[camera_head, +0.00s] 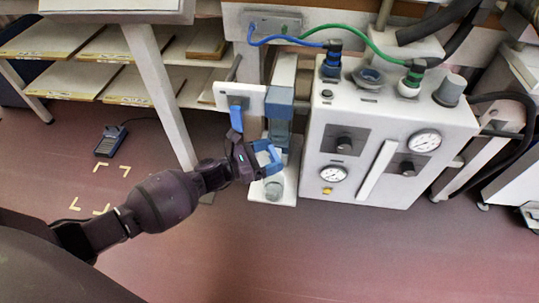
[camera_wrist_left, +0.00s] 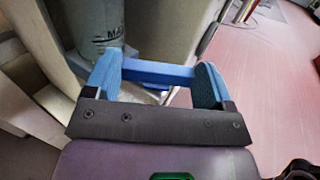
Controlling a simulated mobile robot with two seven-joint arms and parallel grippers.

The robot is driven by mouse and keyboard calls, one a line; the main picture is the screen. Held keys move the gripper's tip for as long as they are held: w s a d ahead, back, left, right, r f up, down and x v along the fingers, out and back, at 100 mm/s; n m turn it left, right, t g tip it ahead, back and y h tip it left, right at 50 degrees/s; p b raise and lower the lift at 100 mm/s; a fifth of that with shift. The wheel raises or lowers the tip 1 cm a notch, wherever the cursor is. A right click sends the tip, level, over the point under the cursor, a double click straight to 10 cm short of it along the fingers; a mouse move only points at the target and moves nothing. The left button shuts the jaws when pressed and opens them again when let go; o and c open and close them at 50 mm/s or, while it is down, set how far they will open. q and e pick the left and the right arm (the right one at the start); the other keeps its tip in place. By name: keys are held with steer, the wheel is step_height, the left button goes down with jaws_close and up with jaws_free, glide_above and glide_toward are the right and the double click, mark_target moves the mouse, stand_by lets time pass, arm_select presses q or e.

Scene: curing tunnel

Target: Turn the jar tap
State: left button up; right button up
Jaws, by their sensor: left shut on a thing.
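The jar (camera_head: 279,132) is a blue-grey upright vessel on a white stand beside the white machine. In the left wrist view a pale grey cylinder with dark lettering (camera_wrist_left: 97,25), which looks like the jar, stands just beyond the fingers at upper left. My left gripper (camera_head: 268,158) is at the jar's lower front, its blue fingers around a small blue bar. In the left wrist view this bar, apparently the tap handle (camera_wrist_left: 158,73), spans between the two fingertips. The fingers are shut on its ends. The tap's body is hidden. My right gripper is out of view.
The white machine (camera_head: 387,130) with gauges, knobs and blue and green hoses stands right of the jar. Shelves with flat boards (camera_head: 50,80) are at the back left. A small dark pedal (camera_head: 110,140) lies on the floor. The reddish floor in front is clear.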

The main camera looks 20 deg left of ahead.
arm_select(q)
steer(key=shift+w+a+f+m+g+h+b, duration=0.1)
steer(key=shift+f+m+g+h+b, duration=0.1)
steer(key=shift+m+g+h, duration=0.25)
steer(key=shift+a+f+m+g+h+b, duration=0.1)
steer(key=shift+m+g+h+b, duration=0.1)
steer(key=shift+m+g+h, duration=0.55)
steer(key=shift+g+h, duration=0.1)
steer(key=shift+g, duration=0.1)
steer(key=shift+w+r+m+g+h+b, duration=0.1)
steer(key=shift+m+g+h+b, duration=0.45)
steer(key=shift+g, duration=0.25)
steer(key=shift+r+m+g, duration=0.15)
steer(key=shift+m+g, duration=0.2)
steer(key=shift+g, duration=0.15)
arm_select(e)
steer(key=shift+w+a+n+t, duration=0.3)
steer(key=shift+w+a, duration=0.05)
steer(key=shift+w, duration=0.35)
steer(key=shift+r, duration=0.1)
arm_select(q)
steer(key=o, duration=0.9)
steer(key=shift+r, duration=0.1)
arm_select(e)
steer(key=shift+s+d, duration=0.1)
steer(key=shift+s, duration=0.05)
arm_select(q)
steer(key=shift+w, duration=0.1)
